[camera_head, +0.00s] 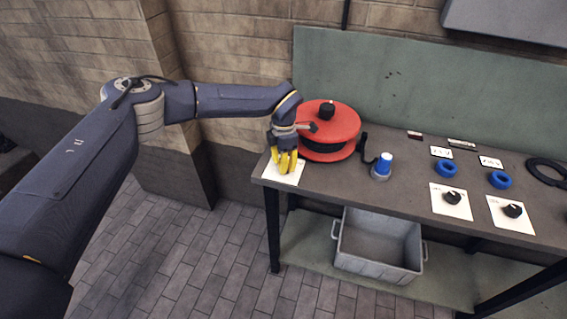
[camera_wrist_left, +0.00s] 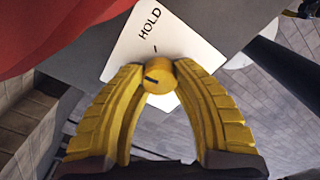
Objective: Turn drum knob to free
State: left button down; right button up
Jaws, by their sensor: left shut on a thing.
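The drum knob (camera_wrist_left: 158,76) is a small round yellow knob on a white card (camera_wrist_left: 200,54) in the left wrist view. The card carries the word HOLD and a short tick above the knob. A dark line on the knob points toward the lower left, away from HOLD. My left gripper (camera_head: 285,161) has yellow fingers and is shut on the knob, one finger on each side. In the head view the gripper hides the knob, and the card (camera_head: 287,179) shows below it. The red drum (camera_head: 328,147) stands just right of the gripper. My right gripper is not in view.
The drum sits at the left end of a grey workbench (camera_head: 400,196). A black crank stands beside a blue-topped peg (camera_head: 384,164). Further right are blue rings (camera_head: 447,169) and black knobs on cards (camera_head: 452,197). A grey bin (camera_head: 378,246) is on the shelf below.

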pick_arm(q)
jog(key=n, duration=0.3)
jog(key=shift+n, duration=0.3)
jog(key=shift+s+n, duration=0.1)
jog(key=shift+n, duration=1.8)
jog(key=shift+f, duration=0.1)
jog(key=c, duration=0.9)
grip_release()
jog(key=shift+c, duration=0.2)
jog(key=shift+d, duration=0.1)
notch_tip(320, 180, up, 12)
